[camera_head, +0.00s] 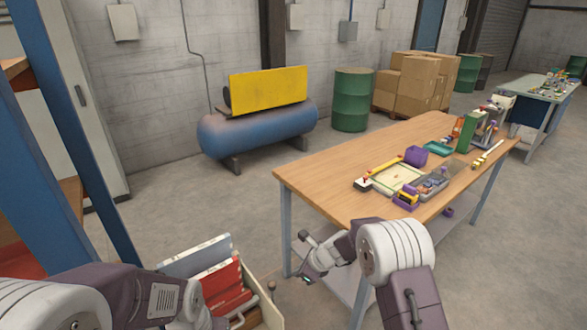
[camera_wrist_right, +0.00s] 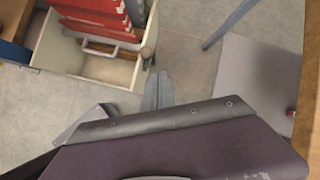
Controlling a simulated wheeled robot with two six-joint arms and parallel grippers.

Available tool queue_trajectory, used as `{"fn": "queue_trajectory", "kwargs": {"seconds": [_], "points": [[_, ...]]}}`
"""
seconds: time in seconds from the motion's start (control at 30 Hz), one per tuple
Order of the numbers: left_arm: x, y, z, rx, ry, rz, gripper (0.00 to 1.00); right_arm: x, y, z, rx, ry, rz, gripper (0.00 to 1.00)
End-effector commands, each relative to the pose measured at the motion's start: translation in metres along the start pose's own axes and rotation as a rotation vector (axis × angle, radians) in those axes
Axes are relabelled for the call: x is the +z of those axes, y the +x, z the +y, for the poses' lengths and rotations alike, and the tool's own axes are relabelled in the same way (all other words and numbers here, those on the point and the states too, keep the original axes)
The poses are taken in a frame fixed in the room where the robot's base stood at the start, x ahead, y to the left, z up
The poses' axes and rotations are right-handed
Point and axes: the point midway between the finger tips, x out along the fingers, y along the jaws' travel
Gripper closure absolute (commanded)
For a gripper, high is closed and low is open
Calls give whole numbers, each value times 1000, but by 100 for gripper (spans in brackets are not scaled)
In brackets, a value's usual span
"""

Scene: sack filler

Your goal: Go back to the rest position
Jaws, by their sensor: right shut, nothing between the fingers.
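My right gripper (camera_head: 307,279) hangs low beside the near left end of the wooden table, apart from it, with its fingers together and empty. In the right wrist view its closed fingers (camera_wrist_right: 158,92) point down over the bare floor, just right of an open cream drawer (camera_wrist_right: 62,57). My left arm comes in at the bottom left of the head view, in front of the drawer. The left gripper itself does not show.
The drawer (camera_head: 265,297) holds red binders (camera_head: 226,283) and has a knob at its corner. The wooden table (camera_head: 330,172) carries a clear tray, a purple bin (camera_head: 416,156) and small items. A blue rack post (camera_head: 75,130) stands at left.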

Motion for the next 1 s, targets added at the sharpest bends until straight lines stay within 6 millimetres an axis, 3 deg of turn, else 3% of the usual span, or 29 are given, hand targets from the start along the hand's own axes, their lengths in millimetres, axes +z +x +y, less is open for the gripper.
{"fn": "queue_trajectory", "kwargs": {"seconds": [0.07,0.1,0.17,0.27,0.3,0.4,0.5,0.6,0.73,1.0], "points": [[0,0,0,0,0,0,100,15,-23,-20,-50,-5,-32,100],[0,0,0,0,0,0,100,23,-45,-29,-82,-9,-49,100],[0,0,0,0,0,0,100,21,-81,-31,-112,-56,-41,100],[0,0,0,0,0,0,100,-11,-135,-3,-99,-331,51,100],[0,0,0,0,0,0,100,-31,-155,16,-70,-506,105,100],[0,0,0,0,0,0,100,-89,-188,69,71,-992,230,100],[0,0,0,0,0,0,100,-142,-204,116,281,-1445,287,100],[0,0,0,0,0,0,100,-177,-210,145,482,-1781,264,100],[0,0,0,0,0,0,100,-180,-212,144,536,-1959,237,100],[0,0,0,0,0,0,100,-180,-211,144,538,-1978,232,100]]}}
